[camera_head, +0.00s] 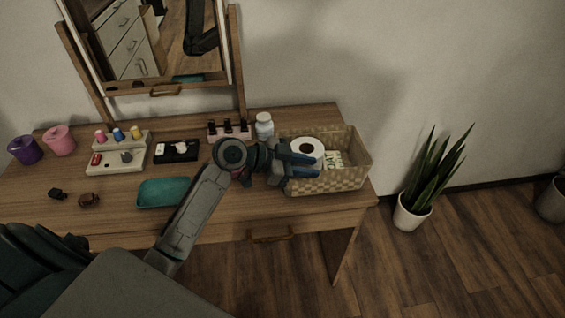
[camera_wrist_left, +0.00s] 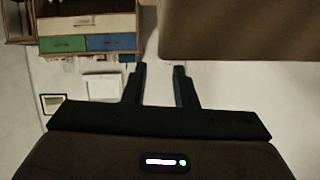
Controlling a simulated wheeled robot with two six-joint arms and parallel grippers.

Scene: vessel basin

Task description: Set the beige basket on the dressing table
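The beige woven basket (camera_head: 335,180) appears upright on the right end of the wooden dressing table (camera_head: 230,208). It holds a white paper roll (camera_head: 306,150) and a pale box with lettering (camera_head: 334,160). My left gripper (camera_head: 312,164) is in front of the basket's left part and hides some of it. Its two blue-grey fingers are apart, with nothing between them in the left wrist view (camera_wrist_left: 160,80). I cannot tell whether a finger touches the basket. The basket is not recognisable in the left wrist view. My right gripper is not in view.
A white jar (camera_head: 264,126), dark small bottles (camera_head: 229,128), a black tray (camera_head: 177,152) and a teal tray (camera_head: 163,192) stand left of the basket. A mirror (camera_head: 150,45) rises behind. A potted plant (camera_head: 425,185) stands on the floor at right.

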